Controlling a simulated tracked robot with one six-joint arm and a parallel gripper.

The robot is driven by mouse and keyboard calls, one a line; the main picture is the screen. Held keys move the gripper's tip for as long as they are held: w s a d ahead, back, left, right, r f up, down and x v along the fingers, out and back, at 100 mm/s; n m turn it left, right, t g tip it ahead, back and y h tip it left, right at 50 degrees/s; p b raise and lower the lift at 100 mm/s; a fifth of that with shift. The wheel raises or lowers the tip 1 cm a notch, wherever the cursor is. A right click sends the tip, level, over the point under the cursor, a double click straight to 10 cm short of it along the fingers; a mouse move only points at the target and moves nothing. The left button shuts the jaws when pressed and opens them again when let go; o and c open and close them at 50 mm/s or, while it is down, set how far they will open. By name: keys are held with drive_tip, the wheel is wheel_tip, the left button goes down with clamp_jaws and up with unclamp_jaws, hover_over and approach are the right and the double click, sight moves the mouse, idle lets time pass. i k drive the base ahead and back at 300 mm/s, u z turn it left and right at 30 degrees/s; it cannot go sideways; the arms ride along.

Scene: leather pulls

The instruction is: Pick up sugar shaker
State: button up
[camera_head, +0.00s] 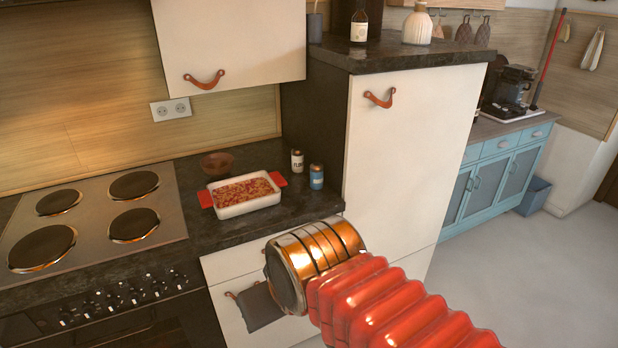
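Two small shakers stand on the dark counter, right of the baking dish. One is pale with dark lettering (297,161); the other is blue with a metal-looking top (316,177). Their labels are too small to read surely, so I cannot tell which is the sugar shaker. Both are upright. My arm comes in from the lower right as a red ribbed sleeve and a copper-coloured cylinder.
A white baking dish with red handles (246,194) holds food, left of the shakers. A brown bowl (217,163) stands behind it. A hob (95,222) is at the left. A tall white cabinet (405,150) bounds the counter at the right; an upper cupboard (230,40) hangs above.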

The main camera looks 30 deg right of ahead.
sight(315, 168)
drive_tip(key=i, duration=1)
